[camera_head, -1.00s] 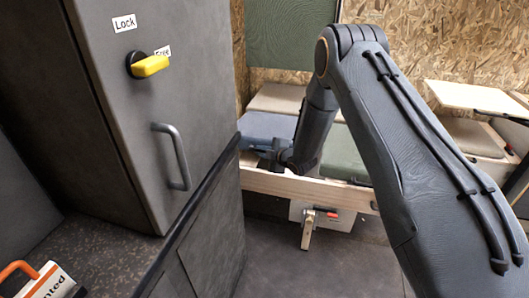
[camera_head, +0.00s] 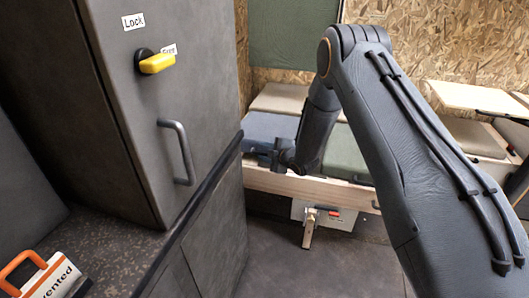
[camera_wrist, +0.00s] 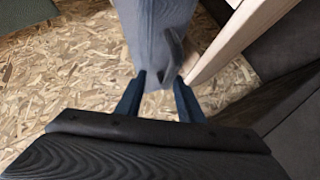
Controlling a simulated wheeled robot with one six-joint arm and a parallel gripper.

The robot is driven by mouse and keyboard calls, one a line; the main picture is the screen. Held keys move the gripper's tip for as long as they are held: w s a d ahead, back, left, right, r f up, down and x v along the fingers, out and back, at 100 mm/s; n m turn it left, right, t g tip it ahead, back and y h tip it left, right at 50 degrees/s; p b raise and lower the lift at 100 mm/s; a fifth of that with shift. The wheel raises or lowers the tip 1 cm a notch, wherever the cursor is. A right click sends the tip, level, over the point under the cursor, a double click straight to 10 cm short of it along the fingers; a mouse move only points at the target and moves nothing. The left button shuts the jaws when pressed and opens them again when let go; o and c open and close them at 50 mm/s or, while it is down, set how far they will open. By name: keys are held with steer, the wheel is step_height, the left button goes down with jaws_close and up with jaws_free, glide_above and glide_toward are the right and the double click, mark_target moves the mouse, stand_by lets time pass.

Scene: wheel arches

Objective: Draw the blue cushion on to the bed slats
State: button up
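The blue cushion (camera_head: 268,128) lies in the bed behind the front wooden rail, left of a green cushion (camera_head: 345,152). In the wrist view the cushion (camera_wrist: 152,20) is a grey-blue panel at top centre. A dark grey strap or tab (camera_wrist: 173,52) hangs at its lower right. My gripper (camera_head: 282,156) is at the front edge of the blue cushion in the head view. In the wrist view my gripper (camera_wrist: 160,80) has its two blue fingers apart, with the tab's lower end close to the gap between their tips. Bed slats cannot be made out.
A wooden bed rail (camera_head: 310,188) runs across the front and shows at upper right of the wrist view (camera_wrist: 240,35). A beige cushion (camera_head: 280,98) lies behind. A dark cabinet (camera_head: 165,110) with a yellow latch (camera_head: 157,63) stands close at left. The floor (camera_head: 300,265) is clear.

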steer(key=v, duration=0.7)
steer(key=shift+s+d+r, duration=0.2)
steer(key=shift+d, duration=0.05)
steer(key=c, duration=0.3)
steer(key=s+d+r+m+g+h, duration=0.4)
steer(key=s+d+r+m+h, duration=0.2)
steer(key=s+d+r+m, duration=0.55)
steer(key=shift+c, duration=0.2)
steer(key=s+d+r+m+g, duration=0.1)
steer(key=s+r+m+g, duration=0.1)
steer(key=s, duration=0.8)
steer(key=s+d+r+m+g, duration=0.1)
steer(key=s+r+m+g, duration=0.1)
steer(key=s, duration=0.9)
steer(key=s+d+r+m+g+h, duration=0.1)
steer(key=s+d+r+m+g, duration=0.1)
steer(key=s, duration=0.8)
step_height(320, 180, up, 3)
steer(key=shift+s+f+m+g, duration=0.25)
steer(key=shift+m+g, duration=0.35)
steer(key=shift+m, duration=0.65)
